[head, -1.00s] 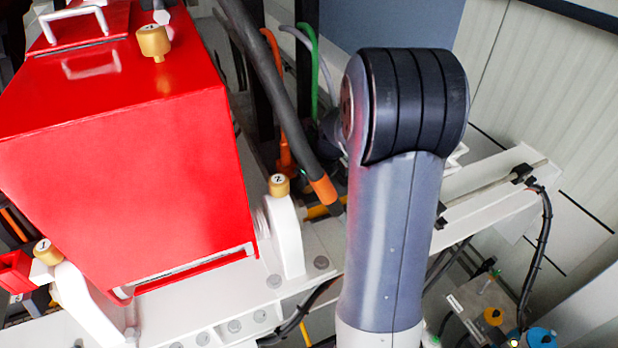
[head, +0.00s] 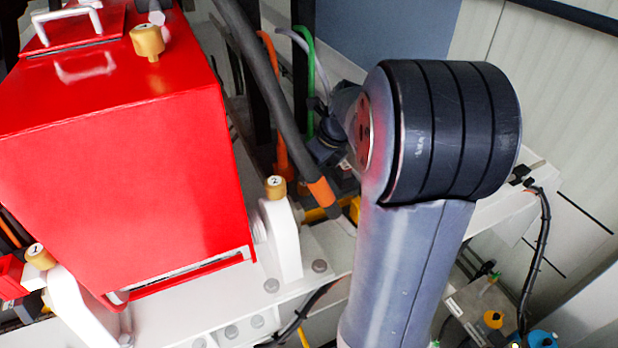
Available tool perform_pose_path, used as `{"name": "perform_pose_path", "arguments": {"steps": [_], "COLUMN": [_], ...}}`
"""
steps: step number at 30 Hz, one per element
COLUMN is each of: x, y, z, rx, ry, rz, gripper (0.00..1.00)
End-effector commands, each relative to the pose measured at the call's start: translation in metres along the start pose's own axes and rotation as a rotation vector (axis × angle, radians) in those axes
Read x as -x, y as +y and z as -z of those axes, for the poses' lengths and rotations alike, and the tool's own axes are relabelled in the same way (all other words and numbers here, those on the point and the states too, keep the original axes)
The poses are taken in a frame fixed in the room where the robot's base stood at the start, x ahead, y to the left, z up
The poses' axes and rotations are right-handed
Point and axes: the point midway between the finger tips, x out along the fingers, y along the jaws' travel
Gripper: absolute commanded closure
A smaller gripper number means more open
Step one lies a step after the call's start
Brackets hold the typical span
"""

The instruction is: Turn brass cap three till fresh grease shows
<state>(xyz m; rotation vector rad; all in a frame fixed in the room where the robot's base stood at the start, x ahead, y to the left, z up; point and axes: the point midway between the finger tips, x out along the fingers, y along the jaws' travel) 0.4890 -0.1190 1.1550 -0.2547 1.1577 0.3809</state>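Three brass caps show. One marked 1 (head: 40,256) tops a white bracket at the lower left. One marked 2 (head: 275,186) tops a white bracket at the red housing's right corner. A third brass cap (head: 147,41) stands on top of the red housing (head: 130,190); its mark is not readable. I cannot make out a cap marked 3, nor any grease. My arm rises at the right and bends at the elbow. Dark wrist parts show behind it, left of the elbow, beyond cap 2. I cannot make out my gripper's fingers.
A dark hose with an orange end (head: 322,191) slopes down between the red housing and my arm. Orange and green hoses (head: 311,70) stand behind it. A white beam (head: 505,205) runs behind my arm. Yellow and blue caps (head: 541,338) are at the lower right.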

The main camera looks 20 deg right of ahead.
Motion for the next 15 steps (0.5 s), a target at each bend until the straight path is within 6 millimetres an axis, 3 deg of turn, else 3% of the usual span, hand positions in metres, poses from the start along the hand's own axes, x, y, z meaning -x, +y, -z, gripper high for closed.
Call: {"name": "perform_pose_path", "arguments": {"steps": [6,15], "x": [0.030,0.036], "y": [0.000,0.000], "z": [0.000,0.000], "rx": [0.000,0.000], "ry": [-0.001,0.001], "rz": [0.002,0.000], "gripper": [0.45,0.45]}}
